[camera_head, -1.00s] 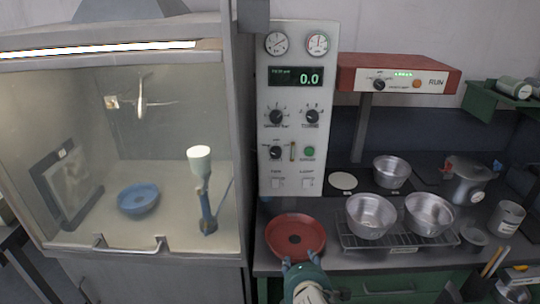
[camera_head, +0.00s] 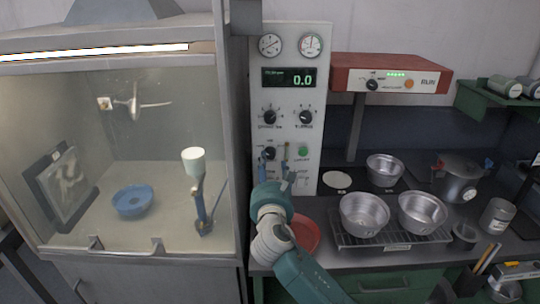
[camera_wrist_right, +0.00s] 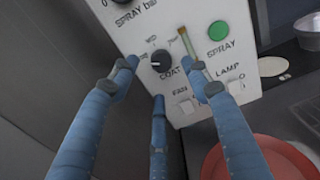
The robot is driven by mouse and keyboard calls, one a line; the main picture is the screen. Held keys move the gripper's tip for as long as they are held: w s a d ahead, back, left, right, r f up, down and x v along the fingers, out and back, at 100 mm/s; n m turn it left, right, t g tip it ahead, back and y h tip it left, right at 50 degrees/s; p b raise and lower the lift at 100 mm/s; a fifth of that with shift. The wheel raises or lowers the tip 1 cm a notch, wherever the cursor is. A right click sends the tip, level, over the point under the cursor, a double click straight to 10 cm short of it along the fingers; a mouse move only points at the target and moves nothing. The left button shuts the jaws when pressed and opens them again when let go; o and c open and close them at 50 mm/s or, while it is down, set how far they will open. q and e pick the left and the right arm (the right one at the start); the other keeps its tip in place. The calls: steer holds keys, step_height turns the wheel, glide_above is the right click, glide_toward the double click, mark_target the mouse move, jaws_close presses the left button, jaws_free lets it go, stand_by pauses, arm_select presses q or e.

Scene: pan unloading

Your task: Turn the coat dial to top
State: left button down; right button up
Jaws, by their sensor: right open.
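The coat dial (camera_head: 268,153) is a black round knob low on the white control panel. In the right wrist view the dial (camera_wrist_right: 161,62) has the word COAT below it and small labels above. A pale mark shows on its left side. My right gripper (camera_head: 276,170) is in front of the panel just below the dial. In the right wrist view its blue fingers (camera_wrist_right: 160,84) are spread open around the view of the dial, with nothing held. I cannot tell whether any finger touches the panel. My left gripper is not in view.
A small lever (camera_wrist_right: 188,42) and the green SPRAY button (camera_wrist_right: 218,30) are close right of the dial. White FAN and LAMP switches are below. A red pan (camera_head: 306,232) lies on the counter, partly behind my arm. A glass-fronted booth (camera_head: 120,130) stands left.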

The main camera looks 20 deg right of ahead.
mark_target(270, 154)
steer(key=x, duration=0.6)
steer(key=shift+w+p, duration=0.1)
steer(key=shift+p, duration=0.25)
steer(key=shift+c, duration=0.5)
steer(key=c, duration=1)
